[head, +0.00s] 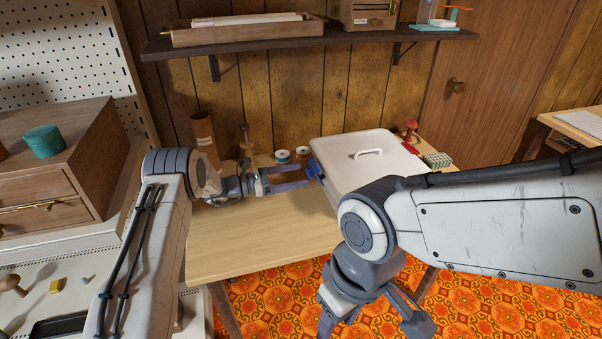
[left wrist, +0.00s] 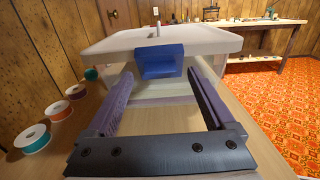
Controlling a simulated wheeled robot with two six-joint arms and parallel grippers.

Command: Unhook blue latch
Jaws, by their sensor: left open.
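The blue latch (head: 315,169) is on the left side of a white lidded box (head: 345,150) on the wooden table. In the left wrist view the latch (left wrist: 160,60) is a blue block at the rim of the box (left wrist: 100,45), straight ahead. My left gripper (head: 307,177) is open and empty, its fingertips close to the latch. In the left wrist view its purple fingers (left wrist: 162,88) are spread to either side, just below the latch; I cannot tell whether they touch it. My right gripper (head: 365,325) hangs low in front of the table, partly cut off by the lower edge.
Thread spools (head: 282,156) stand behind my left gripper, and also show at left in its wrist view (left wrist: 32,138). A red pincushion-like object (head: 410,127) is behind the box. A shelf (head: 300,40) hangs above. The table's front left (head: 240,245) is clear.

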